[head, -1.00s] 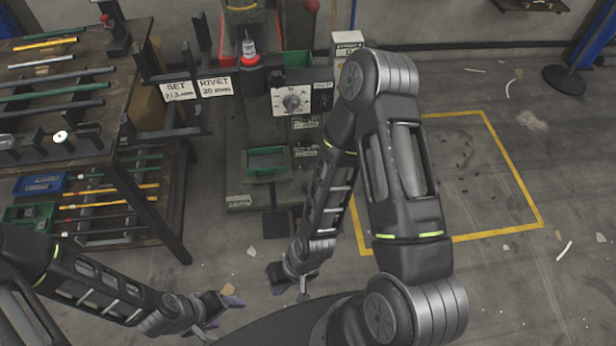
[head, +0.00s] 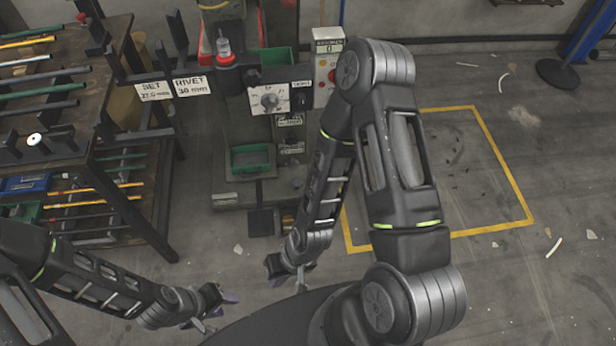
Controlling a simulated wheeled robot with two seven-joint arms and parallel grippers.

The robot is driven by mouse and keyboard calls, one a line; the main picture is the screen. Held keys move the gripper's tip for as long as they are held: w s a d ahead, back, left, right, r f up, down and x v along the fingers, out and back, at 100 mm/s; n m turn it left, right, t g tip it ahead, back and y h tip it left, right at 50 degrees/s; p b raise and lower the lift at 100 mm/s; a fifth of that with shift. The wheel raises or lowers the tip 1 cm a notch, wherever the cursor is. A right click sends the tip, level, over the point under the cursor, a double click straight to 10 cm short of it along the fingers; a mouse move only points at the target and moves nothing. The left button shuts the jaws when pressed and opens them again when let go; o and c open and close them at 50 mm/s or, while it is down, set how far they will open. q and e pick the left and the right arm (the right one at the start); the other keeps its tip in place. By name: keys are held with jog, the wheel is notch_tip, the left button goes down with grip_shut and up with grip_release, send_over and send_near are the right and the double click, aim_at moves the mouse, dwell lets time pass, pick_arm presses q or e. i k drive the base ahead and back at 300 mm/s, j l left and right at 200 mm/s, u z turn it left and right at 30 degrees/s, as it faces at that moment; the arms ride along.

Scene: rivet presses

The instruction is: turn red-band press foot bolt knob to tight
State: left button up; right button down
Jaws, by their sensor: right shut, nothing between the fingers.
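One press (head: 225,150) stands at the upper middle in the head view. It has a red ring (head: 227,61) under a clear cup and a red strip on its column; I cannot tell which of these is the red band. A dial with a grey knob (head: 269,101) faces me on a white plate. I cannot make out a foot bolt knob; the right side of the press foot is partly behind my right arm. My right gripper (head: 285,276) is shut and empty, low in front of the press foot. My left gripper (head: 215,304) hangs lower left, clear of the press.
A dark pedal (head: 261,222) lies at the press foot. A green tray (head: 250,158) sits on the press. A rack with rods (head: 75,150) stands at left. A yellow floor outline (head: 503,170) marks bare floor at right, with small scraps about.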

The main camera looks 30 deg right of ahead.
aim_at(296, 183)
jog(key=l+u, duration=0.15)
jog(key=l, duration=0.5)
jog(key=l+u, duration=0.15)
jog(key=l, duration=0.5)
jog(key=l+u, duration=0.15)
jog(key=l, duration=0.45)
jog(key=k+l+u, duration=0.15)
jog(key=l, duration=0.5)
jog(key=l+u, duration=0.15)
jog(key=l, duration=0.45)
jog(key=i+l+u, duration=0.3)
jog(key=l+u, duration=0.15)
jog(key=l, duration=1.05)
jog(key=l+u, duration=0.45)
jog(key=l, duration=1.1)
jog(key=i+l, duration=0.1)
jog(key=l, duration=0.2)
jog(key=i+l, duration=0.1)
jog(key=l, duration=0.2)
jog(key=i+l, duration=0.1)
jog(key=l, duration=0.2)
jog(key=i+j+u, duration=0.05)
